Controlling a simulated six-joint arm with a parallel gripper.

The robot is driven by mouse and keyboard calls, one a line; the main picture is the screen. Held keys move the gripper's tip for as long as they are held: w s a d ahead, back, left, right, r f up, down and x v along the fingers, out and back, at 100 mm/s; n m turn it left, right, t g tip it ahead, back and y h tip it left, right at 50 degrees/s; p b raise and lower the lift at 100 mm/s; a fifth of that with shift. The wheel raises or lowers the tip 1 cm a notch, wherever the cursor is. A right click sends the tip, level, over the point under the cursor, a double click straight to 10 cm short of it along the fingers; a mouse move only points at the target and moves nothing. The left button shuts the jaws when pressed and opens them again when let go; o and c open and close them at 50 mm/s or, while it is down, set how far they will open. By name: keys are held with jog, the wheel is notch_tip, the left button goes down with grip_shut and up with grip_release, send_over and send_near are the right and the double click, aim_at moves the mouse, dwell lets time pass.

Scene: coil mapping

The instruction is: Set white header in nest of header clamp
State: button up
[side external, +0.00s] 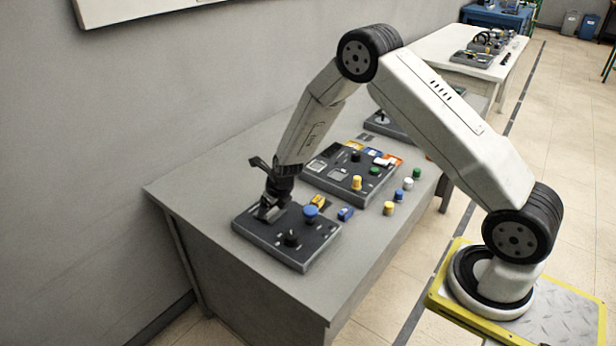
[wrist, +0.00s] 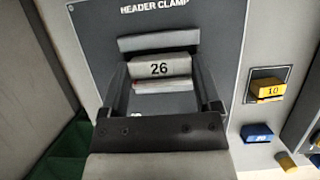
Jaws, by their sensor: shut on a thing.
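The header clamp (side external: 270,243) is a dark panel on the near end of the grey bench; its lettered panel (wrist: 92,40) fills the middle of the wrist view. My gripper (wrist: 160,78) is over the panel with one finger on each side of a white header (wrist: 143,70) marked 26, and is shut on it. The header lies level, just below a grey bar (wrist: 158,40) of the clamp. A strip with a red edge shows under it. I cannot tell whether the header is fully seated in the nest. In the side view my gripper (side external: 268,210) hides the header.
A blue knob (side external: 310,211) and a black knob (side external: 291,238) stand on the clamp panel. A yellow block marked 10 (wrist: 268,90) and a blue block (wrist: 257,132) sit to its right. A second panel (side external: 330,185) and several coloured pegs lie farther along the bench.

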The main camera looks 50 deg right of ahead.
dwell(0.3)
jog(key=o, duration=1)
jog(key=shift+r, duration=0.15)
jog(key=shift+r, duration=3.35)
jog(key=shift+s, duration=0.1)
